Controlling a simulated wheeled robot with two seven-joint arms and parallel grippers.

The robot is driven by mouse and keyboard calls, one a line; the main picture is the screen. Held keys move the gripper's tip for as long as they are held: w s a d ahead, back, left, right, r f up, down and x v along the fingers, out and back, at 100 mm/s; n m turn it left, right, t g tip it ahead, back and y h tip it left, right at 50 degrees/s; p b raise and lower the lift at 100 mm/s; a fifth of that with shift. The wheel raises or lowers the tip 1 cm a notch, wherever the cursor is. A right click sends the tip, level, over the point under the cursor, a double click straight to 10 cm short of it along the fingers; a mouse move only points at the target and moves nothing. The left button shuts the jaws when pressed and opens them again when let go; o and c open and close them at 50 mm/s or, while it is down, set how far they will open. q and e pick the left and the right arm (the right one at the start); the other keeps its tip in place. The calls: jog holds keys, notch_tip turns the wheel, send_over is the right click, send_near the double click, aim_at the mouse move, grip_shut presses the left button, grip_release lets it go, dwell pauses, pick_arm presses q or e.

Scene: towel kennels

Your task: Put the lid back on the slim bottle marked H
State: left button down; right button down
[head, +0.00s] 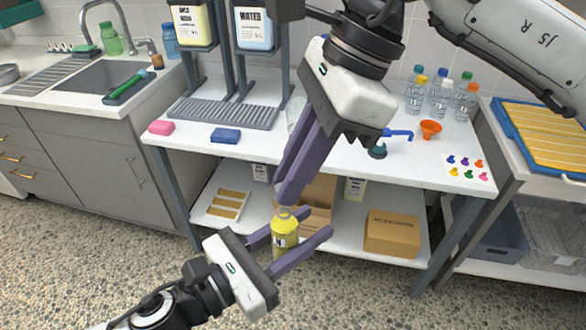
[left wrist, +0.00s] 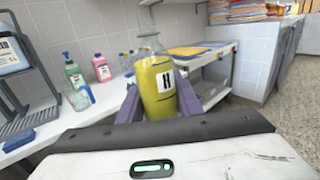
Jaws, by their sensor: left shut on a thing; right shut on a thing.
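The slim yellow bottle (head: 285,228) marked H is held upright between the fingers of my left gripper (head: 296,236), in front of the shelf table. It also shows in the left wrist view (left wrist: 155,95), with its H label and a clear narrow top that runs up to the picture's edge. My right gripper (head: 283,196) points down from above with its fingers closed, its tips just over the bottle's top. A pale, ring-like lid (head: 285,212) shows at these tips, mostly hidden. I cannot tell whether it touches the bottle.
The white table (head: 330,168) stands behind, with a lower shelf holding a cardboard box (head: 392,234). On top are a blue sponge (head: 225,135), an orange funnel (head: 431,128) and several clear bottles (head: 440,95). Dispensers on a rack (head: 222,112) stand at the back left. The floor in front is clear.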

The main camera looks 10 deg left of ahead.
aim_at(285, 236)
jog(key=shift+f, duration=0.65)
jog(key=shift+f, duration=0.6)
